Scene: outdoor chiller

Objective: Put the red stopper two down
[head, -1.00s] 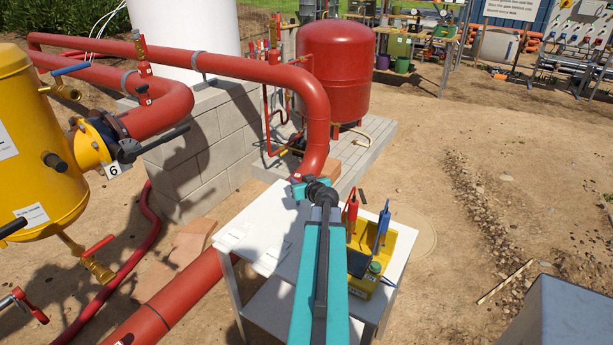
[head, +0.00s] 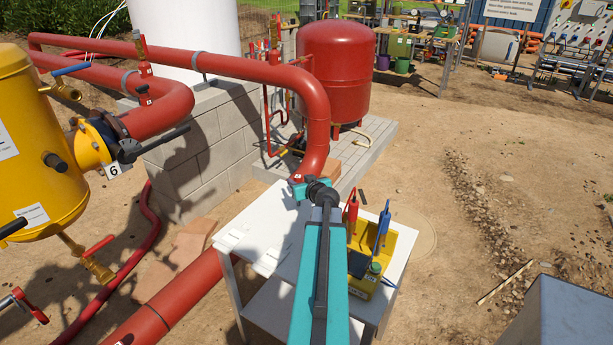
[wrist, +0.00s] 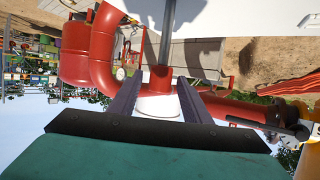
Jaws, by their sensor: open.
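My gripper (head: 298,187) is at the far end of the teal arm, over the far left part of the white table (head: 235,218). In the wrist view, which is upside down, my gripper (wrist: 160,80) has its two dark fingers apart. A red cylinder (wrist: 161,78) with a grey rod appears between them, with a white round shape beside it. I cannot tell whether this is red stopper two or whether the fingers touch it. No readable stopper number shows on it. The arm hides part of the table.
A yellow case (head: 400,243) on the table's right holds a red-handled tool (head: 351,213) and a blue-handled tool (head: 383,229). Flat white cards (head: 236,238) lie on the table's left. A thick red pipe (head: 318,110) drops behind the table. A yellow tank (head: 35,150) stands left.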

